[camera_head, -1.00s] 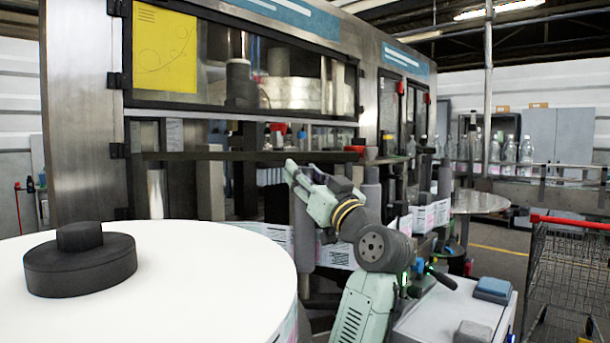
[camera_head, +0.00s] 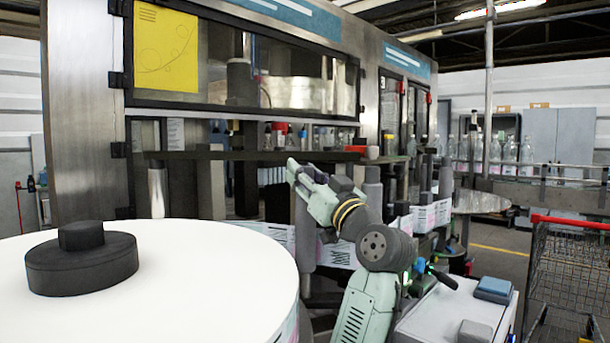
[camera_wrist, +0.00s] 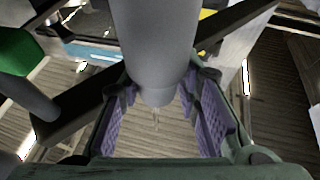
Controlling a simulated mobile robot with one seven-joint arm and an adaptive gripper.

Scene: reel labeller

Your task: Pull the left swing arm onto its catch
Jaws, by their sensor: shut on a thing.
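My gripper (camera_wrist: 158,88) shows in the wrist view with its purple pads on both sides of a smooth grey roller (camera_wrist: 155,40), and it is shut on that roller. Dark flat bars (camera_wrist: 75,108) run diagonally past the roller's sides. The roller appears to belong to the left swing arm, but the joint between them is hidden. In the head view my gripper (camera_head: 293,172) is at the front of the machine, just below a long dark bar (camera_head: 235,155). A grey vertical roller (camera_head: 303,235) hangs below and beside it. The catch cannot be made out.
A large white label reel (camera_head: 200,270) with a black hub (camera_head: 82,258) fills the lower left. More rollers and a printed label web (camera_head: 430,215) lie right of my arm. A shopping cart (camera_head: 570,265) stands at the far right. Bottles (camera_head: 510,150) line a conveyor behind.

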